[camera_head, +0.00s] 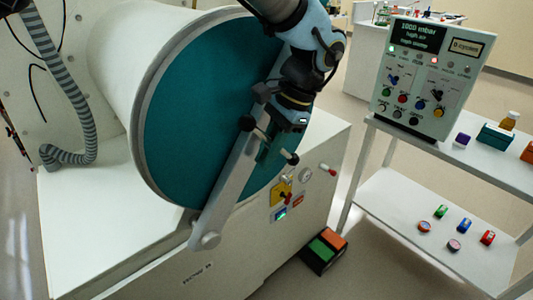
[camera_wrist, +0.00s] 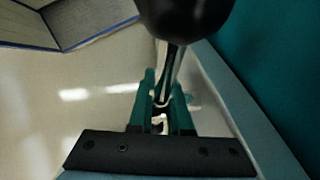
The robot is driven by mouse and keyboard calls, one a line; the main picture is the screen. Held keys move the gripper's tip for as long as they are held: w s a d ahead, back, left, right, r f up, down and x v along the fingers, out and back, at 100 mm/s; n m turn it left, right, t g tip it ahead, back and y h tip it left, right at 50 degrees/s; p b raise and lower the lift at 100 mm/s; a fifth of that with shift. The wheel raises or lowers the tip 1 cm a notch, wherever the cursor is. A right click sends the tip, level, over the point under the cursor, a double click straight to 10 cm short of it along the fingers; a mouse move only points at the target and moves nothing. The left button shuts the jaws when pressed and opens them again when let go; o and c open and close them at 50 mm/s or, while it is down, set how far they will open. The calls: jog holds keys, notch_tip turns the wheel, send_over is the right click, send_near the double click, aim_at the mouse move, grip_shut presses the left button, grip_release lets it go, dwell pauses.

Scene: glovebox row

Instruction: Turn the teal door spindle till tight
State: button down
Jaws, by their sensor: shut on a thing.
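The round teal door (camera_head: 195,110) closes the end of a white cylinder. A grey clamp bar (camera_head: 225,190) crosses the door at a slant. The door spindle's cross handle has black ball ends, one (camera_head: 248,123) to the left of my gripper and one (camera_head: 292,158) to the lower right. My gripper (camera_head: 265,153) is at the handle, in front of the bar. In the wrist view a black ball (camera_wrist: 185,15) on a metal rod (camera_wrist: 168,70) is close up, and my teal fingers (camera_wrist: 160,115) are shut on the rod. The spindle's thread is hidden.
A control panel (camera_head: 430,75) stands on a white shelf unit (camera_head: 455,170) at the right, with small coloured items on it. A ribbed hose (camera_head: 75,110) hangs at the left. A green and orange pedal box (camera_head: 323,250) is on the floor. Small controls (camera_head: 285,195) sit below the door.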

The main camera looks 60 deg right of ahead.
jog(key=c, duration=1.2)
grip_release()
jog(key=shift+f, duration=0.15)
jog(key=shift+o, duration=0.2)
jog(key=b+v, duration=0.3)
jog(key=v, duration=0.8)
